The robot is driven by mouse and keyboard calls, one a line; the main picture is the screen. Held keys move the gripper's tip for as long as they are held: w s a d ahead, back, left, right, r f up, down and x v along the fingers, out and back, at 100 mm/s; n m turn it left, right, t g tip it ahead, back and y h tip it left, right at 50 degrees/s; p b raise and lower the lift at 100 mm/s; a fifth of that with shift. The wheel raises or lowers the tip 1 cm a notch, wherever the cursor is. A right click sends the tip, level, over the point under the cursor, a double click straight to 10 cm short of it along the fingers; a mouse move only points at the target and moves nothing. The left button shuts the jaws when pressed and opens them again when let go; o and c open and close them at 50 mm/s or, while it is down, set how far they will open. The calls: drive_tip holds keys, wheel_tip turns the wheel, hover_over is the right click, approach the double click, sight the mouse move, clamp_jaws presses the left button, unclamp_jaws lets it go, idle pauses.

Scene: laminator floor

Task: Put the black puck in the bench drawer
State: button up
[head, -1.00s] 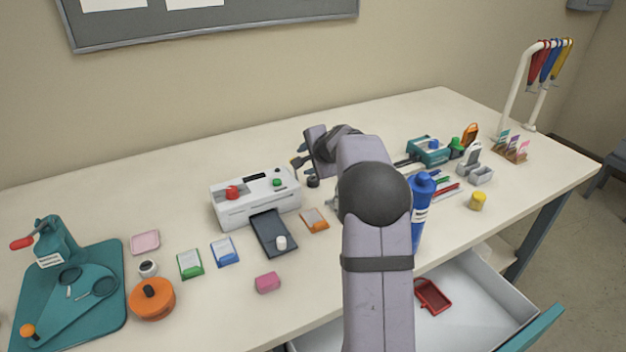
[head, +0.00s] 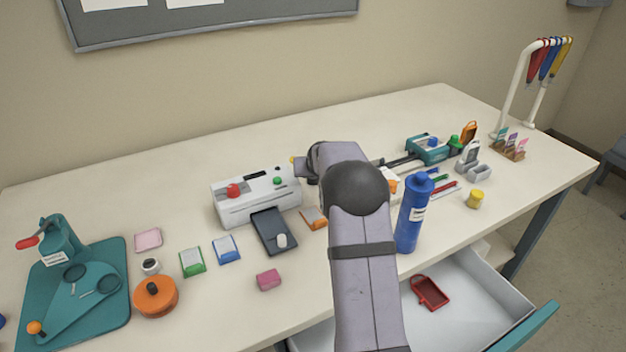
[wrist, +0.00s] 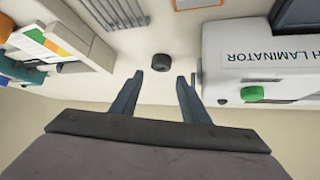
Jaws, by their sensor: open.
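The black puck (wrist: 160,63) stands on the bench in the wrist view, just beyond my fingertips and roughly centred between them. My gripper (wrist: 160,75) is open and empty, with its two dark fingers apart. In the head view my arm hides most of the gripper, and I cannot make out the puck there.
The white laminator (head: 240,208) is close beside my gripper, on the right in the wrist view (wrist: 250,55). A blue bottle (head: 413,215) stands near the bench front, close to my arm. An organiser with coloured items (wrist: 75,40) is on the wrist view's left.

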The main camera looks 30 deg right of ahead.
sight(313, 179)
drive_tip(key=shift+p+x, duration=1.3)
drive_tip(key=shift+x, duration=2.2)
drive_tip(key=shift+a+f, duration=0.1)
drive_tip(key=shift+a, duration=0.05)
drive_tip(key=shift+c, duration=0.7)
drive_tip(key=c, duration=0.8)
wheel_tip(313, 179, up, 18)
drive_tip(key=shift+r+b, duration=0.1)
drive_tip(key=shift+b, duration=0.95)
